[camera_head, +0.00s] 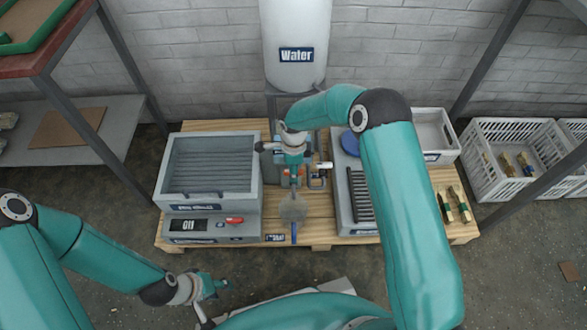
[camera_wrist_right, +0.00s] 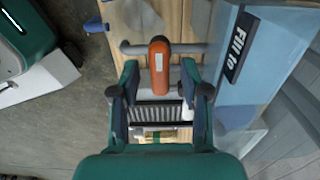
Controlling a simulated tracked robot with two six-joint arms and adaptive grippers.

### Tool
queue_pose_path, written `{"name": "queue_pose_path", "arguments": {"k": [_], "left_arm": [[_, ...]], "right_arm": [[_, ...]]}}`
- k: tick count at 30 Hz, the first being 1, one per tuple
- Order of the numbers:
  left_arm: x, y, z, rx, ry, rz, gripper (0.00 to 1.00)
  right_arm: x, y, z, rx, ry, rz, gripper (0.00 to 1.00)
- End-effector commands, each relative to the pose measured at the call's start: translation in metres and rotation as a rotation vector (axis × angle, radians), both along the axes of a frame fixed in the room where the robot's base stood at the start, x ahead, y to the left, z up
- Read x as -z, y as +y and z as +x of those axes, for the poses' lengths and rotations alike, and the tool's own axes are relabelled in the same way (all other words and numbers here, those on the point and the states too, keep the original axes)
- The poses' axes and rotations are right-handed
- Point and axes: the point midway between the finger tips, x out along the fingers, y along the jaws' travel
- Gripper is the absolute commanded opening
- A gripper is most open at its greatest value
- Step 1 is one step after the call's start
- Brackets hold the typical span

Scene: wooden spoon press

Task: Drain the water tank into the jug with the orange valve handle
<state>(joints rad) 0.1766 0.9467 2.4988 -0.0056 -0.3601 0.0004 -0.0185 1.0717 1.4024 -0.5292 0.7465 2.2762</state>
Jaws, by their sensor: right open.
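The white water tank (camera_head: 297,62) stands at the back centre of the head view, marked "Water". In the wrist view the orange valve handle (camera_wrist_right: 159,55) sits on a grey pipe. My right gripper (camera_wrist_right: 159,78) is open, with one finger on each side of the handle; contact is not clear. A translucent blue container (camera_wrist_right: 268,65) marked "Fill to", apparently the jug, stands right of the handle in the wrist view. In the head view my right arm and gripper partly hide the valve area. My left gripper (camera_head: 212,286) is low at the left, away from the pallet; its jaws are too small to judge.
A grey box machine (camera_head: 210,190) stands left on the wooden pallet (camera_head: 300,242). A grey ribbed unit (camera_head: 345,195) stands right of the valve area. A white crate (camera_head: 490,165) and a shelf (camera_head: 75,125) flank the pallet.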

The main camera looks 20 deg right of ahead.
Motion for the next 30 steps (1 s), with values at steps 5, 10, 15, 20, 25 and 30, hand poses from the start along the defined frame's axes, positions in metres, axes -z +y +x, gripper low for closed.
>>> {"name": "queue_pose_path", "arguments": {"k": [5,10,15,20,25,30], "left_arm": [[-0.0001,0.0,0.0,0.0,0.0,0.0,0.4],[-0.0001,0.0,0.0,0.0,0.0,0.0,0.4],[-0.0001,0.0,0.0,0.0,0.0,0.0,0.4],[0.0005,0.0,0.0,0.0,0.0,0.0,0.4],[0.0026,0.0,0.0,0.0,0.0,0.0,0.4],[0.0061,0.0001,0.0001,0.0,0.0,0.0,0.4]], "right_arm": [[-0.0003,0.0,0.0,0.0,0.0,0.0,0.33],[-0.0004,0.0,0.0,0.0,0.0,0.0,0.04],[-0.0005,0.0,0.0001,0.0,0.0,0.0,0.0],[-0.0004,-0.0001,0.0002,-0.011,0.0,0.0,0.0],[-0.0001,-0.0001,0.0003,-0.056,-0.001,0.0,0.0],[0.0002,-0.0001,0.0004,-0.148,-0.001,0.0,0.0]]}}
